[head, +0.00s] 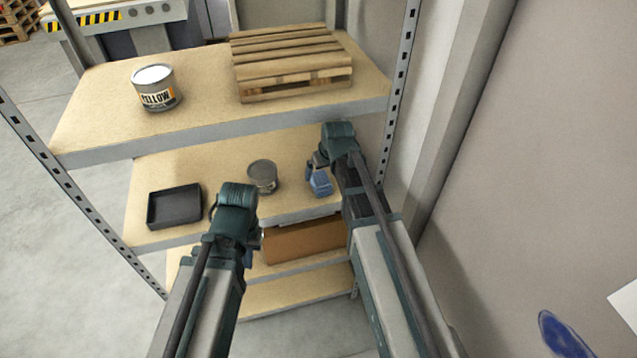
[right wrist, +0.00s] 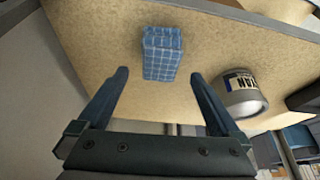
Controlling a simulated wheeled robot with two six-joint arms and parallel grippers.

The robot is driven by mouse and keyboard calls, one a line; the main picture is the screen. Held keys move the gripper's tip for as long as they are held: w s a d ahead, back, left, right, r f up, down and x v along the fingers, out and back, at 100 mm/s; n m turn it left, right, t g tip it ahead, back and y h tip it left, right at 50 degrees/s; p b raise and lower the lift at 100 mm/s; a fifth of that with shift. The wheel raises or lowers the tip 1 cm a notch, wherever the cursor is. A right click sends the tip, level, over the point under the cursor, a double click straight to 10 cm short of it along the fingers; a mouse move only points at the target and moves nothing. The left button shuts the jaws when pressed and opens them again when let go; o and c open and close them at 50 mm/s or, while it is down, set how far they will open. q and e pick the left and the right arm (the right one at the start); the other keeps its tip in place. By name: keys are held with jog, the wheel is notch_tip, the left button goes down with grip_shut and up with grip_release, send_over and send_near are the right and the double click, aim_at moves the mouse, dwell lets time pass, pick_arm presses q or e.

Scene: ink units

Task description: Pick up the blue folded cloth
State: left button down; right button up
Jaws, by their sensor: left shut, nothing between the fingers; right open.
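The blue folded cloth (right wrist: 162,54) has a checked pattern and lies on the middle shelf (head: 215,165). In the head view the cloth (head: 319,184) shows beside my right gripper (head: 316,166), partly hidden by it. In the right wrist view my right gripper (right wrist: 158,92) is open, and the cloth lies ahead of the gap between its fingertips, not between them. My left gripper (head: 257,243) is shut and empty, in front of the shelf unit; its fingers are mostly hidden by its wrist.
A grey can (head: 262,177), also in the right wrist view (right wrist: 240,94), stands near the cloth. A black tray (head: 174,206) is further left. A brown box (head: 305,242) is below.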

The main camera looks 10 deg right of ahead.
aim_at(321, 178)
jog(key=shift+w+f+b, duration=0.1)
jog(key=shift+f+b, duration=0.35)
jog(key=shift+f, duration=0.05)
jog(key=b+x, duration=0.4)
jog(key=shift+w+f, duration=0.1)
jog(key=shift+c, duration=0.6)
jog(key=c, duration=1.3)
jog(key=shift+o, duration=0.2)
jog(key=shift+r, duration=0.25)
